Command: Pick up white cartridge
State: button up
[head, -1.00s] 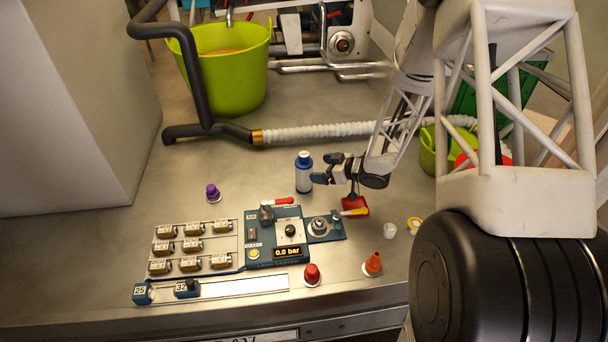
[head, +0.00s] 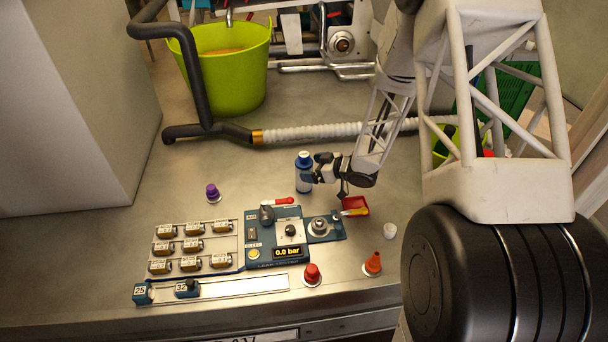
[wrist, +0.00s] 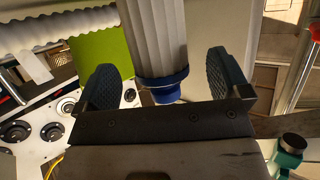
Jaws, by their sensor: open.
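The white cartridge (head: 303,184) stands upright on the metal bench with a blue cap on top. In the wrist view the ribbed white cartridge (wrist: 153,38) with its blue end lies between the two finger pads. My gripper (head: 312,171) is open at the cartridge's right side, with its fingers reaching around it. In the wrist view my gripper (wrist: 160,70) shows gaps between each pad and the cartridge. Part of the cartridge is hidden behind a finger in the head view.
A blue leak tester (head: 275,252) sits in front, beside a rack of brass fittings (head: 193,246). A white ribbed hose (head: 320,132) and green bucket (head: 228,75) lie behind.

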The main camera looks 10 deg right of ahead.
jog(key=shift+x, duration=1.95)
jog(key=c, duration=1.1)
jog(key=shift+r, duration=0.1)
jog(key=shift+r, duration=4.9)
